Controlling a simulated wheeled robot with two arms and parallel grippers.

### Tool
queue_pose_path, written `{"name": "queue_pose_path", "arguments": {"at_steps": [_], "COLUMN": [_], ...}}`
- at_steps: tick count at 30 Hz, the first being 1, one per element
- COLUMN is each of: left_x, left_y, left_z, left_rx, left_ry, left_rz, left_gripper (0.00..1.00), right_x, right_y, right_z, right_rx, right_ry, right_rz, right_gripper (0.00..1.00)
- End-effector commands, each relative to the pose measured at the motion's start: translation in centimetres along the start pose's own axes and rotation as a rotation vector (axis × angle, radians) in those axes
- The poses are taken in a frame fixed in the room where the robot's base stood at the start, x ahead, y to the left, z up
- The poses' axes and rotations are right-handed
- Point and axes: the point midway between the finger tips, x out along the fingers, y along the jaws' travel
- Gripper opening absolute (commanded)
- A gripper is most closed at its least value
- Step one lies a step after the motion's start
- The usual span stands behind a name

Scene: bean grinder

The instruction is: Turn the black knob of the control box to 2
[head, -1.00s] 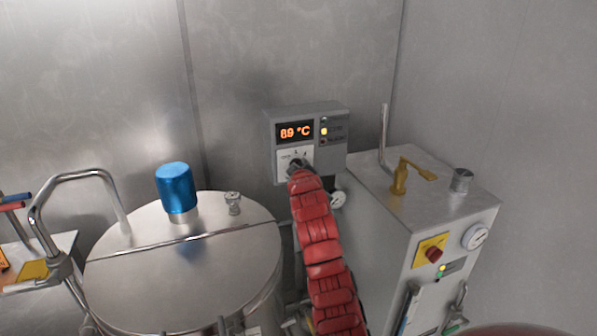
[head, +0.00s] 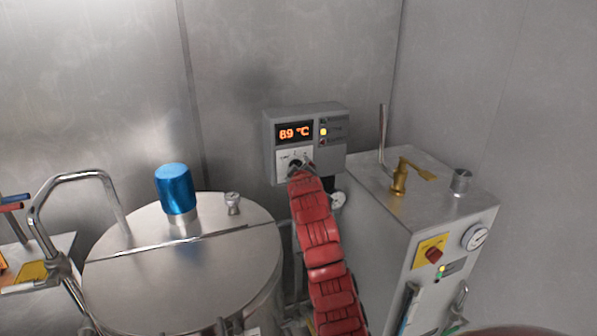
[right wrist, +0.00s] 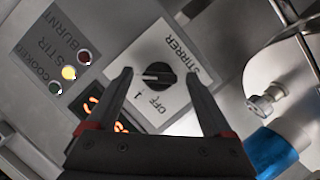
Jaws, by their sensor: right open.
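The grey control box (head: 336,161) is on the back wall in the head view, with an orange display reading 89 °C. Its black knob (right wrist: 158,75) sits on a white plate (right wrist: 182,98) marked STIRRER and OFF in the right wrist view. A pale line on the knob points left in that view; I cannot tell which number it marks. My right gripper (head: 300,170) is at the knob, open. In the right wrist view its fingertips (right wrist: 159,76) lie on either side of the knob, with gaps; contact does not show. My left gripper is not in view.
A steel vessel (head: 150,285) with a blue cap (head: 175,188) stands left of my right arm. A steel cabinet (head: 370,235) with a brass valve (head: 400,180) stands to the right. Indicator lamps (right wrist: 68,73) are beside the knob plate.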

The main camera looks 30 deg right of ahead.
Motion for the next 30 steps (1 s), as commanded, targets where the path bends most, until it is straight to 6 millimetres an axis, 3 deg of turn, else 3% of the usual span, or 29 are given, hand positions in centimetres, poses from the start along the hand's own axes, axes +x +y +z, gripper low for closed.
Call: {"name": "queue_pose_path", "arguments": {"at_steps": [8, 24, 30], "left_x": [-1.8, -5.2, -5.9], "left_y": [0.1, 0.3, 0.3], "left_z": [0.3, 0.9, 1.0], "left_rx": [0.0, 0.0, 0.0], "left_ry": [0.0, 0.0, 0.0], "left_rz": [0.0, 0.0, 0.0], "left_gripper": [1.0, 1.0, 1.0], "right_x": [-3.6, -13.2, -15.8], "right_y": [-0.1, -0.1, -0.1], "right_z": [0.1, 0.1, 0.1], "right_rx": [-0.001, -0.002, 0.0], "right_ry": [0.006, 0.008, 0.004], "right_rz": [0.004, 0.005, 0.002], "right_gripper": [0.85, 0.85, 0.85]}}
